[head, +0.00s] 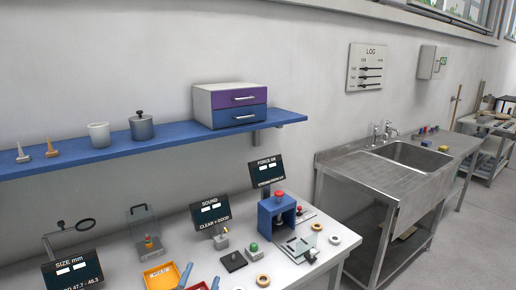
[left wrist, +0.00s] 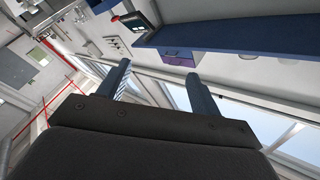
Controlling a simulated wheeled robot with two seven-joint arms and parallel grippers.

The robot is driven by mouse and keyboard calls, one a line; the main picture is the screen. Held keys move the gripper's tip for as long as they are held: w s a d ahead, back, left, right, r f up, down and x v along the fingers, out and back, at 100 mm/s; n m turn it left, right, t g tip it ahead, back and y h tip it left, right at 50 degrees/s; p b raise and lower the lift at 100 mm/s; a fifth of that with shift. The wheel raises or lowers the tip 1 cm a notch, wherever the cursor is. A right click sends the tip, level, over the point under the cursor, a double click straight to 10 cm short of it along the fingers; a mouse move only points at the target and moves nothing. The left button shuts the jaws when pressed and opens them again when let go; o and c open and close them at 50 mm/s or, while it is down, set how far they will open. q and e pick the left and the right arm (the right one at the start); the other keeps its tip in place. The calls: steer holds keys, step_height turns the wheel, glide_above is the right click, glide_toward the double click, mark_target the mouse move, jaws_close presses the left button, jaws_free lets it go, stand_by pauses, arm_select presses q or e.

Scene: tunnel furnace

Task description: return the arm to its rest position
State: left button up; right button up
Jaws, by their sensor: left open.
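My left gripper (head: 200,279) shows at the bottom edge of the head view, only its two blue fingertips visible, in front of the white bench. The fingers are apart with nothing between them. In the left wrist view the same gripper (left wrist: 160,82) is open and empty, and that view is tilted, with the blue shelf (left wrist: 225,38) and the drawer box (left wrist: 182,55) beyond the fingers. The rest of my left arm is hidden in the head view. My right gripper is not in view.
The white bench (head: 185,228) carries a yellow-orange tray (head: 161,276), a blue press-like device (head: 276,216), small screens and rings. A blue shelf (head: 165,144) hangs above it with cups and drawers. A steel sink table (head: 372,180) stands at right.

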arm_select(q)
steer(key=s+a+f+n+g+y, duration=0.25)
steer(key=s+f+g, duration=0.2)
steer(key=f, duration=0.25)
steer(key=s+a+f+n+g+y, duration=0.2)
steer(key=s+a+f+n+g, duration=0.15)
steer(key=s+f, duration=0.35)
steer(key=s+f+g+h, duration=0.1)
steer(key=s+f+g, duration=0.35)
steer(key=s, duration=0.35)
steer(key=s+f+g+h, duration=0.1)
steer(key=s+f+g, duration=0.35)
steer(key=s, duration=0.35)
steer(key=s+f+x, duration=0.1)
steer(key=s+x, duration=0.1)
steer(key=x, duration=1.1)
steer(key=s+a+x, duration=0.1)
steer(key=s+x, duration=0.1)
steer(key=x, duration=1.1)
steer(key=s+f, duration=0.4)
steer(key=f, duration=0.7)
steer(key=s+d+f+g, duration=0.1)
steer(key=s+f, duration=0.3)
steer(key=f, duration=0.8)
steer(key=shift+s+d+n, duration=0.2)
steer(key=shift+n, duration=0.1)
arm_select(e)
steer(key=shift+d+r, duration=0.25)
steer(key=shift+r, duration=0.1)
